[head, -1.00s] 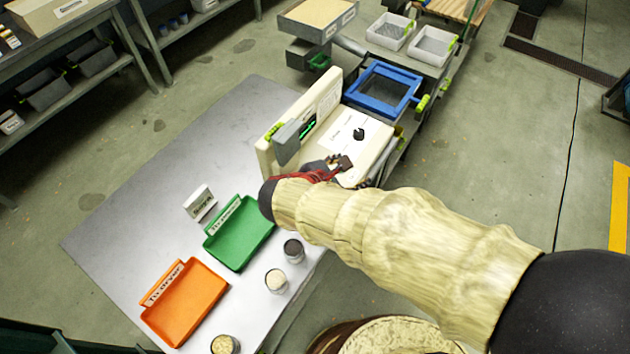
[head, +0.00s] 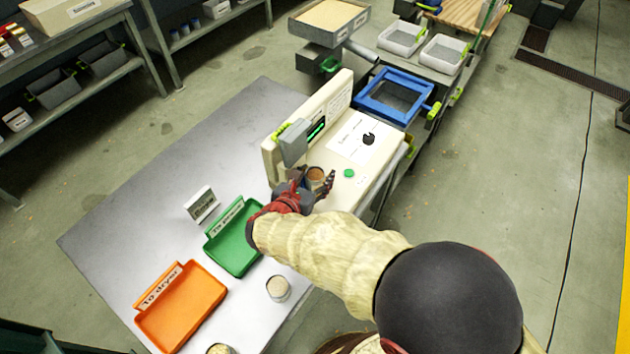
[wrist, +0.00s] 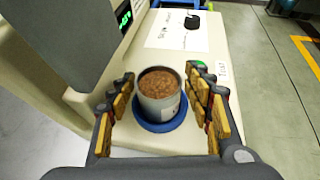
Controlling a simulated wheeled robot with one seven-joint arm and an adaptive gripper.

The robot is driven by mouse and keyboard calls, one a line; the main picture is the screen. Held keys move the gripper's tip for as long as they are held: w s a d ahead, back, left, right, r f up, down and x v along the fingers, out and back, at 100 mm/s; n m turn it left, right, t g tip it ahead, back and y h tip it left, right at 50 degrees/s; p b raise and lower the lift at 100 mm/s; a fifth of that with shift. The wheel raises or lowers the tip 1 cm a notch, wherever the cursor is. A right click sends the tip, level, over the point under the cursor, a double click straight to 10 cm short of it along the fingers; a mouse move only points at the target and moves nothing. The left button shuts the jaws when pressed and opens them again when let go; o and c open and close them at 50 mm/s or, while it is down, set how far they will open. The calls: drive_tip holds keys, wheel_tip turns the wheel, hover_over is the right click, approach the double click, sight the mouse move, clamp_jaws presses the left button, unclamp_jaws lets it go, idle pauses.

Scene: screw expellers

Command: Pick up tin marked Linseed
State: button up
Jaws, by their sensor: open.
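A metal tin (wrist: 158,108) filled with brown seeds stands upright on a round blue pad (wrist: 140,140) on the cream machine. I cannot read any name on the tin. It also shows in the head view (head: 317,175). My gripper (wrist: 160,78) is open, with its padded fingers on both sides of the tin and gaps showing. Another tin with pale contents (head: 278,288) stands on the grey table, and a further one (head: 220,349) is cut off at the bottom edge.
The cream machine (head: 345,85) has an upright panel with a green display beside my gripper, and a black knob (head: 369,139). A green tray (head: 236,254) and an orange tray (head: 198,303) lie on the grey table (head: 150,190). The table's left part is clear.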

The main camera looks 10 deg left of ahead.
sight(321, 169)
drive_tip(key=b+x, duration=0.2)
drive_tip(key=x, duration=0.3)
drive_tip(key=shift+c, duration=0.4)
drive_tip(key=c, duration=1)
drive_tip(key=shift+c, duration=1)
